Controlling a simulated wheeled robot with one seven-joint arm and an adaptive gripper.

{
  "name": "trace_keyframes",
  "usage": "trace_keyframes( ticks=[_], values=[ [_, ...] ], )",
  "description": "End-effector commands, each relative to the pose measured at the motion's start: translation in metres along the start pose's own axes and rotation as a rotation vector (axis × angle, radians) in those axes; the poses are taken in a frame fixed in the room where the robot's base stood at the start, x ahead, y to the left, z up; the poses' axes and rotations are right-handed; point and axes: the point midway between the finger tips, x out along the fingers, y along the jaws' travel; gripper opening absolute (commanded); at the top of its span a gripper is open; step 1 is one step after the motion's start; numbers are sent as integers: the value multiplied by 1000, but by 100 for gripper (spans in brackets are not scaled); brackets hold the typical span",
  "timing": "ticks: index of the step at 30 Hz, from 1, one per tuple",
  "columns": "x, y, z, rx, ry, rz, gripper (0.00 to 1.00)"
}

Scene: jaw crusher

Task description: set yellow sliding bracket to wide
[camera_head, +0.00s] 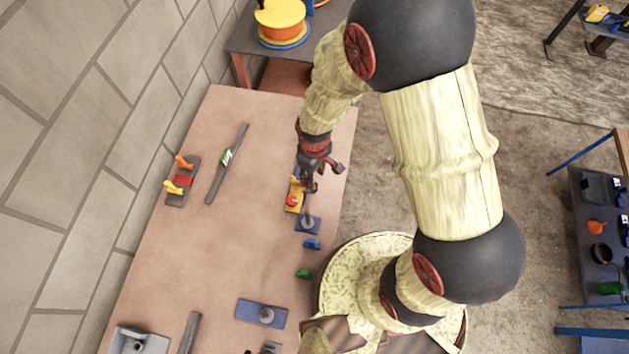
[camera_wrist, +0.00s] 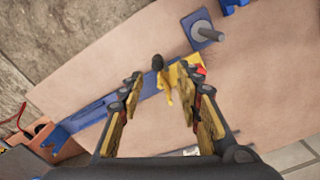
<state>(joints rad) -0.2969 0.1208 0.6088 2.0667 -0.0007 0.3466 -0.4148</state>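The yellow bracket (camera_head: 293,200) sits near the table's right edge, partly hidden by my gripper in the head view. In the wrist view the yellow bracket (camera_wrist: 182,76) lies against a long blue rail (camera_wrist: 98,112), with a dark knob (camera_wrist: 157,62) near its left end and a red part (camera_wrist: 201,70) at its right. My gripper (camera_head: 319,173) is above the bracket. In the wrist view my gripper (camera_wrist: 168,90) is open, its fingers apart with the yellow bracket between and beyond them. I cannot tell whether they touch it.
A blue plate with a grey post (camera_head: 307,223) stands close to the bracket. Small blue (camera_head: 312,244) and green (camera_head: 304,274) pieces lie nearby. The table's middle is clear.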

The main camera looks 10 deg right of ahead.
Motion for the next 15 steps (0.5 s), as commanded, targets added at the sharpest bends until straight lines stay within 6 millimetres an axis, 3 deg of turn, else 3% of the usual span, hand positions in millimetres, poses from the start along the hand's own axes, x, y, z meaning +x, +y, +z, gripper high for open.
trace_keyframes(
  ticks=[6, 15],
  values=[
    [-21, 0, 0, 0, 1, 0, 35],
    [-24, 0, 0, 0, 0, 0, 35]
  ],
)
